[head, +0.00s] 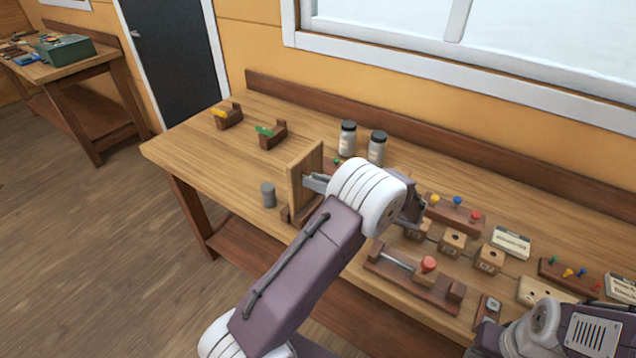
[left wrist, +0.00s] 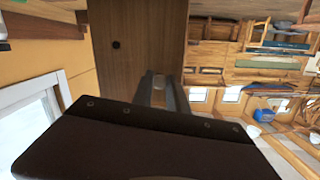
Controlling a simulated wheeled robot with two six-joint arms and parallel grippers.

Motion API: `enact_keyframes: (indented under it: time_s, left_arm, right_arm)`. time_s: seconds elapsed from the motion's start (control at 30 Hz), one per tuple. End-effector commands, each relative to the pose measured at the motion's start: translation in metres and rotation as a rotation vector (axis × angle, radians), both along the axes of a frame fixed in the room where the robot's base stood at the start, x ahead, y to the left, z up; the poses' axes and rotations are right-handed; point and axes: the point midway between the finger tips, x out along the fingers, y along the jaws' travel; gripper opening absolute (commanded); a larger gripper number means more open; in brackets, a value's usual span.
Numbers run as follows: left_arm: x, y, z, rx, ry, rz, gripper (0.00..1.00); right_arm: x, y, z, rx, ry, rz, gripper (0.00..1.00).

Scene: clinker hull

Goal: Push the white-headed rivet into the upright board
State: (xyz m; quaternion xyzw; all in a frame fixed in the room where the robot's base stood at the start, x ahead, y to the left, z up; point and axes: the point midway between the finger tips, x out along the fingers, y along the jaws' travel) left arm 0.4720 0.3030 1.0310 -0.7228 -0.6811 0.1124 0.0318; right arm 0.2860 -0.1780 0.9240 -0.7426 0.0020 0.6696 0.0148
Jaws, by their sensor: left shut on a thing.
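The upright board (head: 298,188) stands on the bench, left of the middle in the head view. In the left wrist view the board (left wrist: 140,25) fills the upper middle and has a dark round hole (left wrist: 116,45). My left gripper (head: 312,182) is at the board's right side.
A grey cylinder (head: 268,195) stands left of the board. Two jars (head: 347,138) stand behind it. Small blocks with a yellow piece (head: 220,113) and a green piece (head: 265,131) lie at the back left. A red-knobbed slide fixture (head: 412,275) and several drilled blocks lie right.

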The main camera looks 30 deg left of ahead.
Motion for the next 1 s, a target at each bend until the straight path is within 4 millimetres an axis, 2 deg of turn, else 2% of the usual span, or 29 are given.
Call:
enact_keyframes:
  time_s: [0.4, 0.43, 0.5, 0.83, 1.0]
  left_arm:
    - [0.001, 0.008, 0.001, 0.001, 0.0, 0.0, 0.0]
    - [0.001, 0.008, 0.001, 0.002, 0.0, 0.0, 0.24]
    - [0.001, 0.008, 0.001, 0.001, 0.0, 0.0, 0.44]
    - [0.001, 0.006, -0.001, 0.001, 0.0, -0.001, 0.44]
    - [-0.001, -0.017, -0.003, -0.001, -0.003, -0.004, 0.44]
  right_arm:
    - [0.0, 0.0, -0.005, 0.0, 0.0, 0.0, 0.36]
    - [0.0, 0.0, -0.005, 0.0, 0.0, 0.0, 0.36]
    - [0.0, 0.0, -0.005, 0.0, 0.0, 0.0, 0.36]
    - [0.0, 0.0, -0.006, 0.0, 0.0, 0.0, 0.36]
    - [0.0, 0.0, -0.018, 0.0, 0.0, 0.0, 0.36]
